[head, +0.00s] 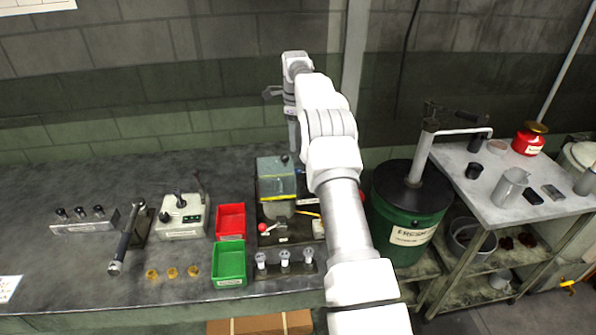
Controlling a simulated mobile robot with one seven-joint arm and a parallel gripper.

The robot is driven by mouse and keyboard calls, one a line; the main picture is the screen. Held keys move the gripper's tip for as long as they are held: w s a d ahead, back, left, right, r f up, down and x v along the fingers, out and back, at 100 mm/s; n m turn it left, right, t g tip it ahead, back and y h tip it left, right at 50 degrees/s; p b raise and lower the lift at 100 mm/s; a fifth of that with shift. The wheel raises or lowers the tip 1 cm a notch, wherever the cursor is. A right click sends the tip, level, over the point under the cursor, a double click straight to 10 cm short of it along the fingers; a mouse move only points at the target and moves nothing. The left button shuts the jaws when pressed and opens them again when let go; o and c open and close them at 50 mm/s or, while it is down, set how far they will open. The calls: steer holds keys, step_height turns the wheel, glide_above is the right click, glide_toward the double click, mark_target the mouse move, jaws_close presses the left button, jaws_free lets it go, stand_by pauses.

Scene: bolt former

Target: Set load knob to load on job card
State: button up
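My arm reaches up from the bottom right of centre and bends at the top. My gripper (293,138) is at its far end, pointing down above the back of the bench machine; its fingers are too small and covered to read. The machine (274,212) has a yellow-edged clear guard, a red-ball lever (264,227) and a small dark knob-like part (284,158) on top. A pale control box (184,218) with dark knobs stands to the left. I cannot tell which knob is the load knob. A white card (8,288) lies at the left bench edge; its writing is unreadable.
A red bin (230,221) and a green bin (229,263) stand left of the machine. A torque-wrench-like tool (124,243), several brass pieces (172,273) and a rack of dark-topped pins (84,218) are further left. A green drum (404,238) and a cart (540,212) stand right.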

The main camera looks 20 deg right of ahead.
mark_target(297, 171)
steer(key=f, duration=1.1)
steer(key=shift+w+d+f, duration=0.15)
steer(key=shift+d+f, duration=0.05)
steer(key=shift+f, duration=0.2)
steer(key=shift+c, duration=0.2)
jaws_close()
